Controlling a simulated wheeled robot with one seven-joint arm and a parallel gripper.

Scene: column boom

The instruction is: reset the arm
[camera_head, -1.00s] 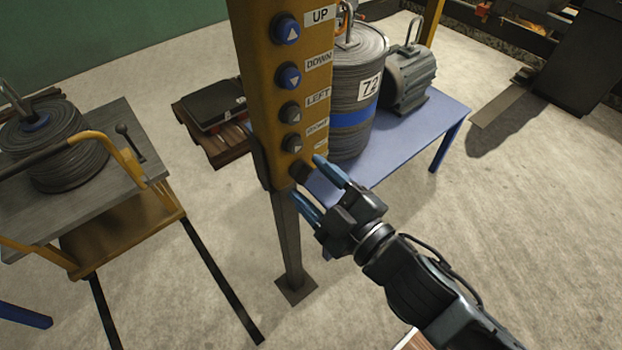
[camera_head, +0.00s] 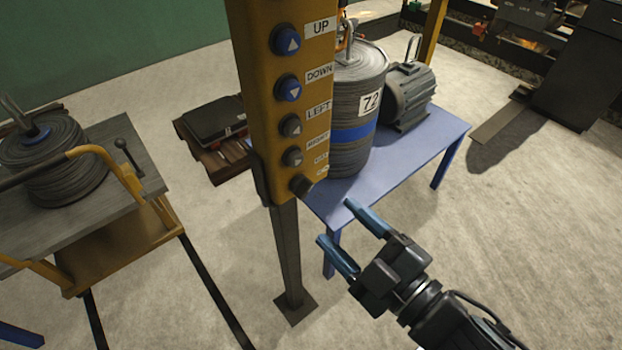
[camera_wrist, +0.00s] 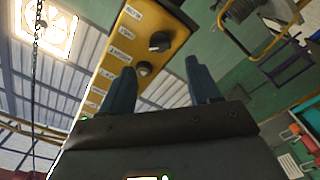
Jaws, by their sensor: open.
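My gripper (camera_head: 343,230) is open and empty in the head view, with its two blue fingers apart. It is below and to the right of the lower end of the yellow button panel (camera_head: 262,120), and apart from it. The panel stands on a grey post and carries blue and grey buttons labelled UP, DOWN and LEFT, with smaller labels lower down. A dark knob (camera_head: 301,186) sits at its lower end. In the wrist view, my open fingers (camera_wrist: 158,88) point up toward the panel (camera_wrist: 130,55), with the dark knob (camera_wrist: 159,42) beyond them.
A blue table (camera_head: 400,165) behind the panel bears a cable drum (camera_head: 352,150) marked 72 and a grey motor (camera_head: 408,95). A cart (camera_head: 120,190) with a coil (camera_head: 55,165) stands at left. The floor right of my gripper is clear.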

